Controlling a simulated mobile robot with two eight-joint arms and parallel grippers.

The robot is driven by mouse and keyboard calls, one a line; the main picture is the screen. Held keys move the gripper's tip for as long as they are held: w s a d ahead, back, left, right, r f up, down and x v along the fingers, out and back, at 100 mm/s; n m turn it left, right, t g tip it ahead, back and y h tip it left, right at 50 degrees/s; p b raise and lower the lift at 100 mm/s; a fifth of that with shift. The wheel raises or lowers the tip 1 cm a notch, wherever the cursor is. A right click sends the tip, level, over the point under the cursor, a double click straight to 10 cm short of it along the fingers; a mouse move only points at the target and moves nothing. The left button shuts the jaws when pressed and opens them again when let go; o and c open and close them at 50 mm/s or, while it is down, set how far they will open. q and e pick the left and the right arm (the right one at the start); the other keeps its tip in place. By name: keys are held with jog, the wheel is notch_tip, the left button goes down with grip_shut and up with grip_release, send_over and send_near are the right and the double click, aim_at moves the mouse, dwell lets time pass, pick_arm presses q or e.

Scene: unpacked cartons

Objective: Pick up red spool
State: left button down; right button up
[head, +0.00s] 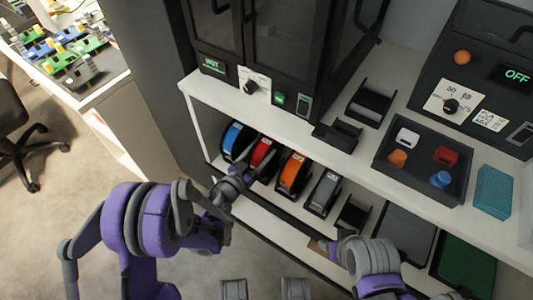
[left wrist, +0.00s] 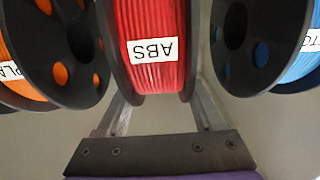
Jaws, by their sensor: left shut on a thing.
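The red spool (head: 262,152) stands on the lower shelf, in a row with other spools. In the left wrist view the red spool (left wrist: 152,45) shows its red filament and a white label reading ABS, upside down. My left gripper (head: 243,174) reaches in at the front of the red spool and is shut on it, with one finger on each side in the left wrist view. The gripper partly hides the spool in the head view. My right gripper (head: 343,246) is near the front of the shelf, away from the red spool; its fingers are not clear.
A blue spool (head: 236,140) stands left of the red one, an orange spool (head: 292,175) and a grey spool (head: 323,192) right of it. The upper shelf (head: 300,125) overhangs them. A dark tray (head: 425,180) with small coloured parts sits on top.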

pick_arm(q)
notch_tip(320, 180, up, 10)
jog(key=p, duration=0.2)
jog(key=shift+p, duration=0.35)
dwell(0.4)
